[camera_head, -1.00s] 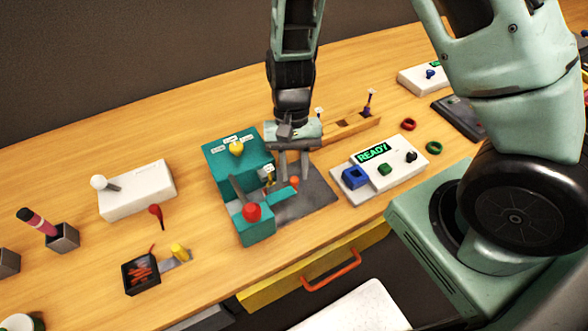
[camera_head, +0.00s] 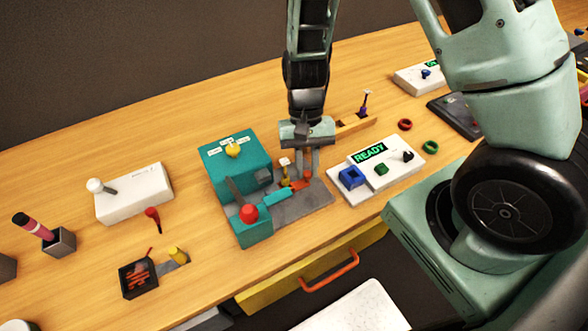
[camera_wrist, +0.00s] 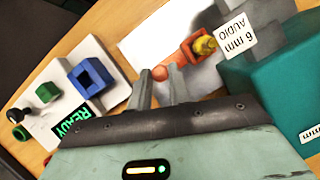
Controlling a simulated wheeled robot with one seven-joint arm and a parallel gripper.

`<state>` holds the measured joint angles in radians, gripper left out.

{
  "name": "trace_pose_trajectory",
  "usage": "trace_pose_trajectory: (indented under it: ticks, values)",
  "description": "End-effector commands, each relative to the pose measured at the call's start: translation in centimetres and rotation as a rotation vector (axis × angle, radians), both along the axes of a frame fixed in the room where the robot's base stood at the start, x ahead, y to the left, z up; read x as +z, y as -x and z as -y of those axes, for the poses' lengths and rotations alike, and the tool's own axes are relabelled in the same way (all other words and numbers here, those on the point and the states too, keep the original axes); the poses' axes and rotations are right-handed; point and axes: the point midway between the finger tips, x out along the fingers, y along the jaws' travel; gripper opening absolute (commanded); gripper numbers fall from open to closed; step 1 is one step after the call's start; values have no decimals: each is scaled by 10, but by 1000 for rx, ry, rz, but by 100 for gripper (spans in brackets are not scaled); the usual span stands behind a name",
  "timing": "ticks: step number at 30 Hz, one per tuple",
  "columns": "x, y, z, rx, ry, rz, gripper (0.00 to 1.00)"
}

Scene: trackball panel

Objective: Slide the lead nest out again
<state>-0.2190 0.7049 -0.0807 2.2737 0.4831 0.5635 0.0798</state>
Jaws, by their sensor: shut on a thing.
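The lead nest (camera_wrist: 190,51) is a small orange block holding a yellow plug (camera_wrist: 205,45) with a white "6 mm AUDIO" tag (camera_wrist: 241,36). In the head view the nest (camera_head: 299,185) is on the grey plate (camera_head: 318,196), right of the teal press (camera_head: 241,183) and clear of its housing. My gripper (camera_head: 309,174) points down at the nest's right end. In the wrist view its fingers (camera_wrist: 162,75) are shut on the nest's round orange knob (camera_wrist: 160,73). The fingers partly hide the knob in the head view.
The press has a red-balled lever (camera_head: 249,213) and a yellow knob (camera_head: 233,150). A white READY panel (camera_head: 400,163) with a blue socket (camera_head: 352,178) stands close on the right.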

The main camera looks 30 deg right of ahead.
Motion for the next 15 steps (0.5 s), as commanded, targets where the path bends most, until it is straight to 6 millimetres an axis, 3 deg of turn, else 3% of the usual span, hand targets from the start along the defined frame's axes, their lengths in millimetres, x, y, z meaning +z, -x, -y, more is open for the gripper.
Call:
trace_pose_trajectory:
  ticks: [6,15]
  values:
    - [1,-2,37,-5,1,5,0]
    - [1,-2,55,-2,1,7,0]
